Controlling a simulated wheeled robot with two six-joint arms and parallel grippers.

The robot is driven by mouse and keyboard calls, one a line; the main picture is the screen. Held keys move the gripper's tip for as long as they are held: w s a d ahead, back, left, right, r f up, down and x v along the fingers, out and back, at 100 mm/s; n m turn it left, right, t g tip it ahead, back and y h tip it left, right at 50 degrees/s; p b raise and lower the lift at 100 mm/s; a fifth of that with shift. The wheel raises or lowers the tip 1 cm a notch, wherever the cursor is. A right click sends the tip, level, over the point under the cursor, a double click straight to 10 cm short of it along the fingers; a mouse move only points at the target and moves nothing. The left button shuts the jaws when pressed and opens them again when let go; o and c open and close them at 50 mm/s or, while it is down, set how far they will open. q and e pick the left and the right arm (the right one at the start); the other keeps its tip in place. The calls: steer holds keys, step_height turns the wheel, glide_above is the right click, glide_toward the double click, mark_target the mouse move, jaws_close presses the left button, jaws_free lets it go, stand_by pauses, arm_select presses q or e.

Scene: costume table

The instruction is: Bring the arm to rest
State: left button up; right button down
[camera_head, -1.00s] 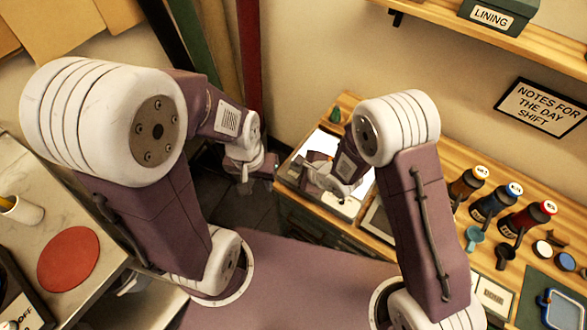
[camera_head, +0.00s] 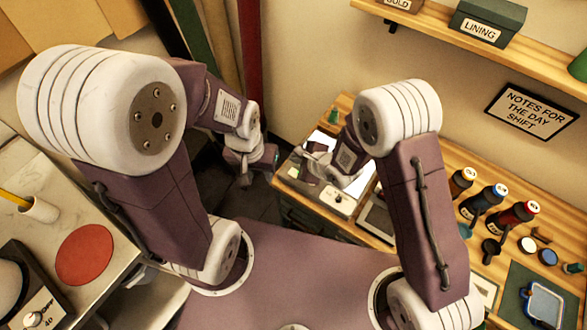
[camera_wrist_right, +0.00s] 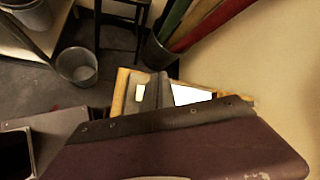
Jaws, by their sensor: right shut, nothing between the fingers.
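My right arm reaches over the wooden workbench at the right in the head view. Its gripper (camera_head: 304,166) is small there, above a bright white panel near the bench's far left end. In the right wrist view my purple arm body fills the lower part, and the shut gripper (camera_wrist_right: 157,88) shows beyond it with nothing held. My left arm comes in from the left, and its gripper (camera_head: 243,177) hangs over the dark floor gap left of the bench. Its fingers are too small to read. No held object shows in either gripper.
The bench (camera_head: 345,224) carries several bottles (camera_head: 488,197) at right. A shelf (camera_head: 440,20) with a LINING box (camera_head: 487,22) is above. A marble counter with a red disc (camera_head: 85,255) is at left. A bin (camera_wrist_right: 77,66) stands on the floor.

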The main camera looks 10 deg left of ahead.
steer(key=w+d+r+m+t, duration=0.3)
steer(key=w+d+r, duration=0.4)
steer(key=w+r, duration=0.25)
steer(key=d+r+n+t+h, duration=0.1)
steer(key=d+r+h, duration=0.35)
steer(key=d, duration=0.95)
steer(key=s+d+f+n+g, duration=0.1)
steer(key=s+d+n+g, duration=0.1)
steer(key=s+n, duration=0.4)
steer(key=s+d+f+n+g+h, duration=0.1)
steer(key=s+d+f+n+g, duration=0.1)
steer(key=s+n, duration=0.4)
steer(key=s+d+f+n+g+h, duration=0.1)
steer(key=s+d+n+g, duration=0.3)
steer(key=s, duration=0.6)
steer(key=shift+f+n, duration=0.4)
steer(key=shift+n, duration=0.8)
steer(key=shift+h, duration=0.25)
